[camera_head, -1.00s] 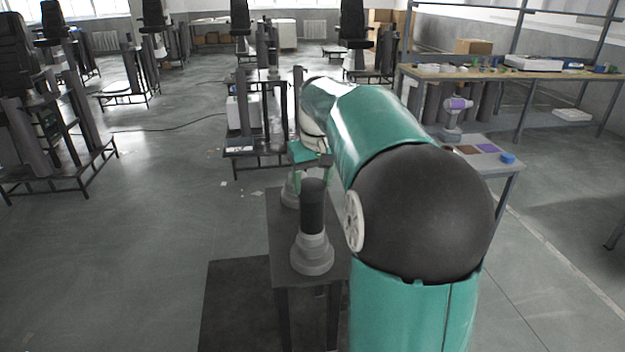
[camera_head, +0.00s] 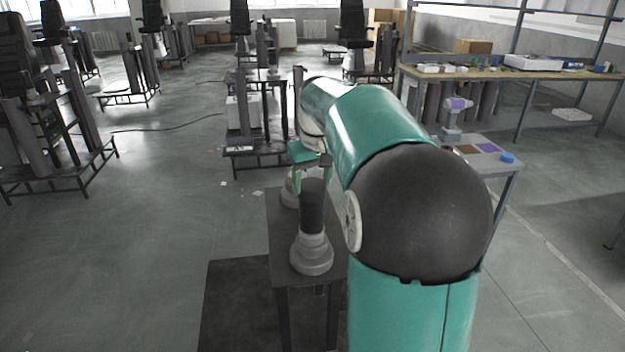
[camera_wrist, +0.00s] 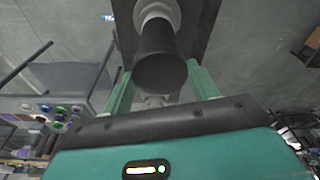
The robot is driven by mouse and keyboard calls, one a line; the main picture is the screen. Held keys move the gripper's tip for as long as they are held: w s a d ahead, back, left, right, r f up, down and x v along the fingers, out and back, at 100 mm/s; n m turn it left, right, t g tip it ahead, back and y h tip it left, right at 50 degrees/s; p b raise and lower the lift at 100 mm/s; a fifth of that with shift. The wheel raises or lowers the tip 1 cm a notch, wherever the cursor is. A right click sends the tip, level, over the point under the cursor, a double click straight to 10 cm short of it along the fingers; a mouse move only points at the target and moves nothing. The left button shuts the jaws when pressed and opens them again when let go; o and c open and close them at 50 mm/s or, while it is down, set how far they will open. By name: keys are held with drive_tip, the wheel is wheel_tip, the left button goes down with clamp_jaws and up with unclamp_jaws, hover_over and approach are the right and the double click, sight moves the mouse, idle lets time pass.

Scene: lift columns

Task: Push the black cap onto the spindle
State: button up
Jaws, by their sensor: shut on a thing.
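The black cap (camera_head: 312,210) is a dark upright cylinder above a stepped pale grey base (camera_head: 312,255) near the front of a narrow dark stand. In the wrist view the cap (camera_wrist: 160,70) shows its round top end close to the camera, with its pale base (camera_wrist: 156,12) beyond. My gripper (camera_head: 311,174) points down at the cap's upper end. Its two teal fingers (camera_wrist: 160,66) lie on either side of the cap, shut on it; the contact faces are not clear. No bare spindle shows; any part inside the cap is hidden.
A second pale base (camera_head: 288,192) stands behind the cap on the same stand (camera_head: 280,235). A grey side table (camera_head: 492,160) is at right, before a long workbench (camera_head: 470,73). Other column stands fill the back and left.

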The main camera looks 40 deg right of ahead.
drive_tip(key=shift+f, duration=0.2)
drive_tip(key=o, duration=1.4)
drive_tip(key=shift+o, duration=0.2)
drive_tip(key=shift+r, duration=0.1)
drive_tip(key=shift+r, duration=0.25)
drive_tip(key=shift+r, duration=0.35)
drive_tip(key=shift+r, duration=0.55)
drive_tip(key=shift+r, duration=2.4)
clamp_jaws()
